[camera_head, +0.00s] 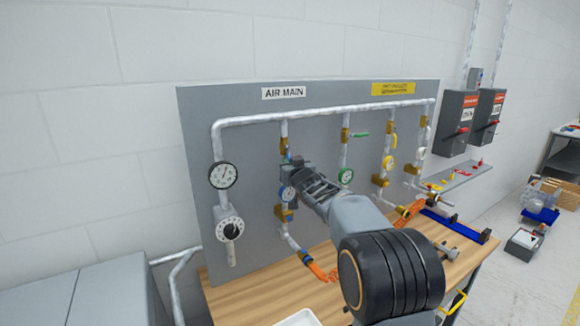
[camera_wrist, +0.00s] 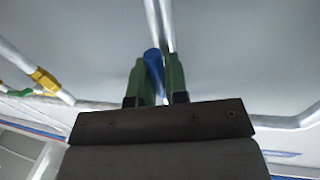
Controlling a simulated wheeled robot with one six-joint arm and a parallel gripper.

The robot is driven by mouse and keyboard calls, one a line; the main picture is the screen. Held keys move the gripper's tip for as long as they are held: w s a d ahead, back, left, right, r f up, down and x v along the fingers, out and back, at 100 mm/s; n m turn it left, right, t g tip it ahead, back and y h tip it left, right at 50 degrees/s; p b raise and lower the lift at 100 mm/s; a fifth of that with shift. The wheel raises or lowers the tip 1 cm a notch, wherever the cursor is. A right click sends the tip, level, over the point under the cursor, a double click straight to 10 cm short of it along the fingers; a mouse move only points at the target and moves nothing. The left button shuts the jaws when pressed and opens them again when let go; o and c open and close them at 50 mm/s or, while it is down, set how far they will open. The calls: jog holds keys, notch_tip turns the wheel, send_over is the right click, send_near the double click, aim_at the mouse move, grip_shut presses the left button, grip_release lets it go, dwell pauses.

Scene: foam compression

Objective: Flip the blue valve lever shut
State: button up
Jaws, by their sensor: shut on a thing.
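The blue valve lever (camera_wrist: 153,63) shows in the wrist view between the two green fingers of my gripper (camera_wrist: 156,75), with a silver pipe behind it. My gripper is shut on the lever. In the head view my gripper (camera_head: 294,163) is at the leftmost branch pipe of the grey panel, just below a brass valve body (camera_head: 284,144). My arm and gripper hide most of the lever there, so its angle is hard to tell. A blue-rimmed gauge (camera_head: 287,193) sits just below my gripper on the same branch.
Branches to the right carry a green lever (camera_head: 360,135), a yellow lever (camera_head: 393,140) and a white-handled valve (camera_head: 427,128). An orange coiled hose (camera_head: 322,273) and a blue tool (camera_head: 455,223) lie at the wooden bench (camera_head: 240,290).

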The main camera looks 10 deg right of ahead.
jog(key=shift+d, duration=0.1)
grip_shut()
jog(key=shift+d+f+n+b, duration=0.15)
jog(key=shift+d+n+b, duration=0.1)
jog(key=shift+n+b, duration=0.45)
jog(key=w+d+r+n+t+y+b, duration=0.1)
jog(key=d+r+n+y+b, duration=0.3)
jog(key=n, duration=1.4)
jog(key=shift+w+d+r+n+b, duration=0.3)
jog(key=shift+w+r+n, duration=0.1)
jog(key=shift+r, duration=0.5)
jog(key=shift+s, duration=0.1)
jog(key=o, duration=0.6)
grip_release()
jog(key=shift+o, duration=0.2)
